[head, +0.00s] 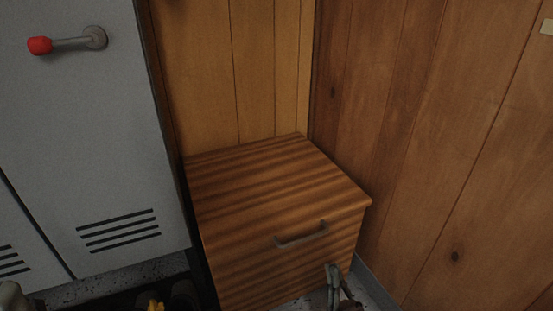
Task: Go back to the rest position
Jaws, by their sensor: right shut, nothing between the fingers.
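My right gripper (333,284) shows at the bottom edge, right of centre, in the head view. Its fingers are together and hold nothing. It is in front of the lower front of a striped wooden cabinet (255,180), below the cabinet's grey bar handle (302,234) and apart from that handle. The cabinet's drawer front looks closed, and its top is bare. I cannot make out my left gripper in this view.
A grey metal locker (90,150) with vent slots and a red-tipped lever handle (68,43) stands at the left. Wood-panelled walls (440,140) close off the back and right. Dark items with a yellow part (155,304) lie at the bottom left, partly cut off. Little speckled floor shows.

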